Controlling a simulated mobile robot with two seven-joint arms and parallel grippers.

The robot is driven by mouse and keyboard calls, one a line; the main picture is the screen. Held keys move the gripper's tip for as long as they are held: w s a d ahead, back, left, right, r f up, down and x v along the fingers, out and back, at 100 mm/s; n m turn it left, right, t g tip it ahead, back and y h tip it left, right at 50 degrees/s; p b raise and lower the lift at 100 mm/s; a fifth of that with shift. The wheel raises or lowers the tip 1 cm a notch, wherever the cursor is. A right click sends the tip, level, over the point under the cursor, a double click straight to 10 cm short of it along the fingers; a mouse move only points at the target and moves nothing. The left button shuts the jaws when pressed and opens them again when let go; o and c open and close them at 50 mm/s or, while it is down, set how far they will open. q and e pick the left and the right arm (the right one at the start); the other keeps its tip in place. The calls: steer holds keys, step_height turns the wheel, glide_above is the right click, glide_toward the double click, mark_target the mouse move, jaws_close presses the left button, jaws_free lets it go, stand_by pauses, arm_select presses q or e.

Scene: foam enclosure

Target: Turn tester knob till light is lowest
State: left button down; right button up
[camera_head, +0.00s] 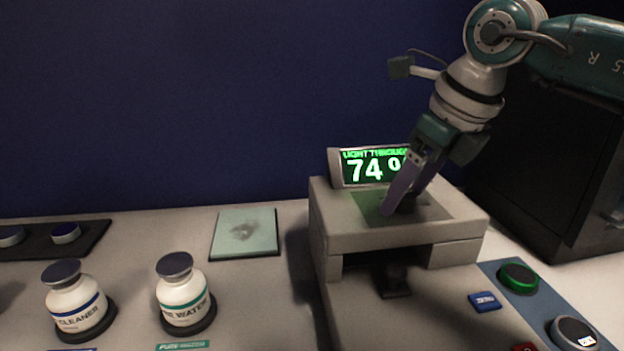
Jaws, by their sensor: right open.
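The tester (335,232) is a pale box with a recessed top and an opening in its front. Its tilted display (368,166) reads "LIGHT THROUGH" and 74, with more characters partly hidden by my right gripper. My right gripper (396,205) comes from the upper right and points down at the recessed top, with its fingertips over or on it. The jaws are open. The knob is not clearly visible; it may be hidden behind the fingers. A small dark part (393,280) sits in the front opening. My left gripper is out of view.
Two white bottles, cleaner (77,303) and a water bottle (184,295), stand at the front left. A pale green plate (246,233) lies left of the tester. A blue strip with a green button (518,278) lies at the right. A black cabinet (545,165) stands behind.

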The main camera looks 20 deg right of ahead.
jaws_close()
stand_by(0.5)
steer(key=shift+d+f+n+y+b, duration=0.1)
steer(key=shift+n+y+b, duration=0.2)
steer(key=shift+n+b, duration=0.65)
steer(key=n+y+b, duration=0.1)
steer(key=n+b, duration=0.1)
steer(key=n, duration=0.1)
steer(key=shift+w+n+g, duration=0.1)
steer(key=shift+n+g, duration=0.15)
steer(key=shift+g, duration=0.15)
steer(key=n+b, duration=0.1)
steer(key=n, duration=0.1)
steer(key=n+g+y+b, duration=0.1)
steer(key=n, duration=0.1)
steer(key=shift+w+d+y+b, duration=0.15)
steer(key=shift+y+b, duration=0.15)
steer(key=shift+r+n+g+b, duration=0.2)
steer(key=shift+n+g+b, duration=0.6)
steer(key=shift+n, duration=1.3)
